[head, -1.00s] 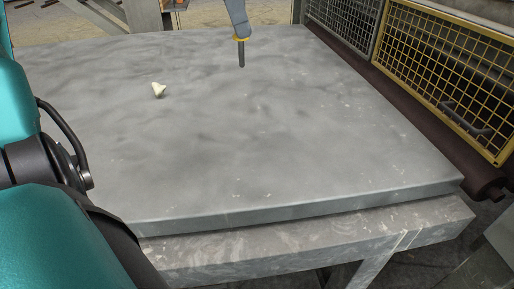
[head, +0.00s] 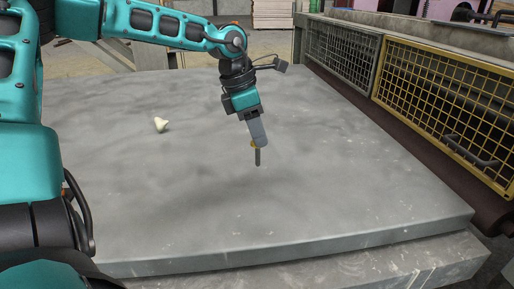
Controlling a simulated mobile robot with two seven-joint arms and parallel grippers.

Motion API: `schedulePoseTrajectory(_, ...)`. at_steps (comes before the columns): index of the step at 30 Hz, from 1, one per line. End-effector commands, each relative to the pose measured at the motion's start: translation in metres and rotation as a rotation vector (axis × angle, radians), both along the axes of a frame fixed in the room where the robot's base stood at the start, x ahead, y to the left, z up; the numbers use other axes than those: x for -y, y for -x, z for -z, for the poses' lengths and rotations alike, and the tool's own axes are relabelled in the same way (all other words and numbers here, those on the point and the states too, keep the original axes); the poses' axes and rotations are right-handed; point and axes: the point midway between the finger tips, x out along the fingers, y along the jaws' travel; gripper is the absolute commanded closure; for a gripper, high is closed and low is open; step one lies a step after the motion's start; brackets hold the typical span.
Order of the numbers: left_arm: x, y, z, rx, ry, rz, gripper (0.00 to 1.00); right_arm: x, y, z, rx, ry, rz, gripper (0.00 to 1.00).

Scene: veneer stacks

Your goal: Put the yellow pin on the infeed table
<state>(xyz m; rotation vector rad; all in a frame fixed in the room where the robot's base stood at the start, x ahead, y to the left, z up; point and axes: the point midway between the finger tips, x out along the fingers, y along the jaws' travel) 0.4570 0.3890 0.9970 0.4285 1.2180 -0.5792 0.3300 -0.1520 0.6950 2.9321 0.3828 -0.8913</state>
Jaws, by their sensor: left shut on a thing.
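The infeed table (head: 330,205) is a broad, grey, mottled slab that fills the middle of the head view. My left gripper (head: 258,140) points down over the middle of the table, its arm coming in from the left. It is shut on the yellow pin (head: 257,158), which shows as a dark upright shaft with a small yellow part at the jaws. The pin's upper end is hidden in the gripper. I cannot tell whether its lower tip touches the table. My right gripper is not in view.
A small cream-coloured lump (head: 161,124) lies on the table, left of the pin. A yellow mesh guard (head: 440,95) and a dark roller (head: 420,165) run along the right side. The table surface around the pin is clear.

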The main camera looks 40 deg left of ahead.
Motion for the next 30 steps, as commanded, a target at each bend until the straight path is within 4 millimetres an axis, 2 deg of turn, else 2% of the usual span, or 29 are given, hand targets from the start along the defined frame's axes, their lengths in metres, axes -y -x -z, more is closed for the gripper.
schedulePoseTrajectory(8,0.000,0.001,0.039,-0.004,0.002,0.001,1.00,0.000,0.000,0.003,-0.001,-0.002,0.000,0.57)
schedulePoseTrajectory(16,0.000,0.000,0.041,-0.001,0.001,0.000,1.00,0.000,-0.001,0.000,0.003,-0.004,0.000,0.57)
schedulePoseTrajectory(20,0.000,0.000,0.046,-0.001,0.001,0.000,1.00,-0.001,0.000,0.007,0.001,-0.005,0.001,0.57)
schedulePoseTrajectory(21,0.000,0.000,0.043,-0.001,0.001,0.000,0.64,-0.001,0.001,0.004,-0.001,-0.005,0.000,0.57)
schedulePoseTrajectory(28,0.000,0.000,0.043,-0.001,0.001,0.000,0.42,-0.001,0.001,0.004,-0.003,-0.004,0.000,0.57)
schedulePoseTrajectory(30,0.000,0.000,0.043,-0.001,0.001,0.000,0.42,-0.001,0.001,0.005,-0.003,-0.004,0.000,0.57)
